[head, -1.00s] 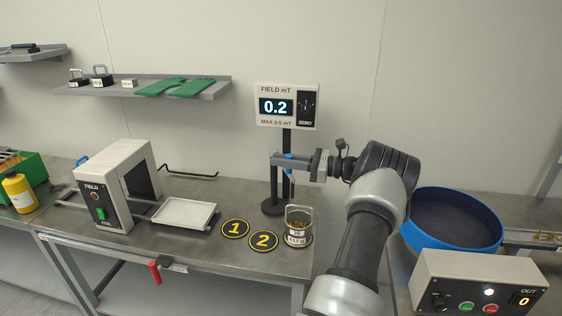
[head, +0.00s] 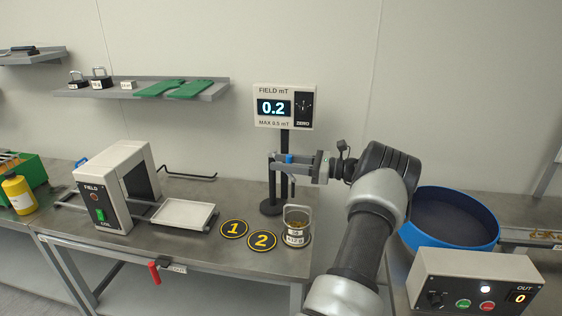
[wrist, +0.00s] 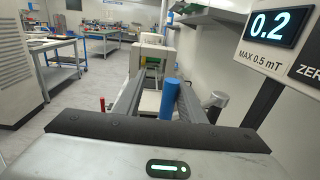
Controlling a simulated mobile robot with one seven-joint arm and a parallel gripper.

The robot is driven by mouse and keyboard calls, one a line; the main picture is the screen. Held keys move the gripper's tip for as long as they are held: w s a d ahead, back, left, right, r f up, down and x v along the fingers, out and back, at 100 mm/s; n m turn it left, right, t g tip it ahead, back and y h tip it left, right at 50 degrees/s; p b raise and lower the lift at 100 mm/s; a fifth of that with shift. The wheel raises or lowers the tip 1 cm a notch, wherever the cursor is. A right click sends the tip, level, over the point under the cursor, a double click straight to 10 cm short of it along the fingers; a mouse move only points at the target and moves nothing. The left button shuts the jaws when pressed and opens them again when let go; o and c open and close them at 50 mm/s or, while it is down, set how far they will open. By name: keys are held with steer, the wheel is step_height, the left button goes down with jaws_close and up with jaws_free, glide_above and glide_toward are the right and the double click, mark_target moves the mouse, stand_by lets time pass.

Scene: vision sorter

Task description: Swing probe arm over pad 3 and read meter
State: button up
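The meter (head: 286,107) reads 0.2 mT on a dark post behind the pads; its display also shows in the wrist view (wrist: 275,27). My gripper (head: 281,163) is beside the post, below the meter. A blue upright handle (wrist: 169,97) stands between my fingers, close to the right one, with a gap on the left. The blue also shows at the fingers in the head view (head: 289,158). The probe arm itself is not clear behind my gripper. Pads 1 (head: 234,229) and 2 (head: 262,241) lie bare. A clear handled container (head: 297,228) stands right of pad 2, hiding any number beneath it.
A white tray (head: 184,214) and a field coil box (head: 115,186) stand left of the pads. A blue round bin (head: 452,231) and a control box (head: 470,283) reading OUT 0 are at right. A shelf (head: 222,89) hangs behind.

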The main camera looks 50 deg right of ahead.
steer(key=shift+w+a+r, duration=0.1)
steer(key=shift+w, duration=0.15)
steer(key=b+v, duration=0.1)
steer(key=v, duration=1.6)
steer(key=shift+s+d, duration=0.2)
